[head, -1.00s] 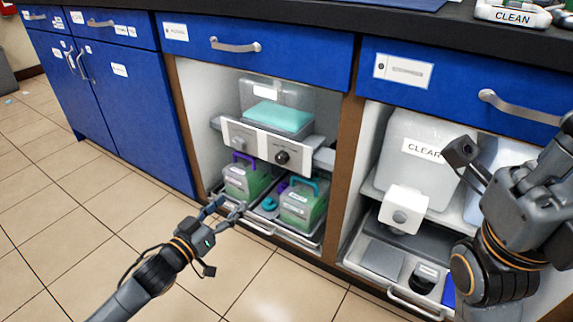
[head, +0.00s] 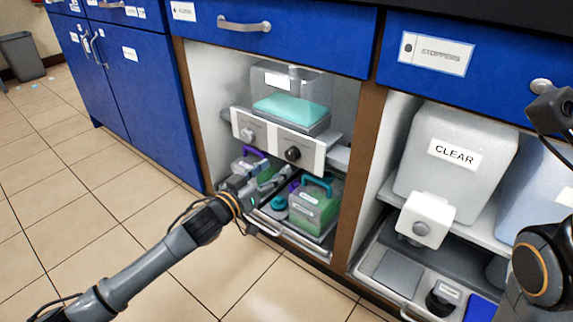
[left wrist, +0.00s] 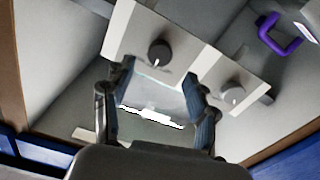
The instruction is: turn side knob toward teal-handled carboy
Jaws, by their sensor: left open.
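A white panel under a clear tank of teal liquid (head: 290,108) carries a light grey knob (head: 247,134) on the left and a black knob (head: 292,154) on the right. The left wrist view shows the black knob (left wrist: 159,53) beyond my fingertips and the grey knob (left wrist: 232,94) to the right. The teal-handled carboy (head: 314,208) stands below the panel, right of the purple-handled carboy (head: 243,163), which my gripper partly covers. My left gripper (head: 277,181) is open and empty, below the knobs and touching neither. Only part of my right gripper (head: 550,110) shows at the right edge.
A wooden divider (head: 355,170) separates this bay from one with a CLEAR container (head: 450,165) and a white box with a knob (head: 425,218). Blue drawers (head: 330,40) hang above.

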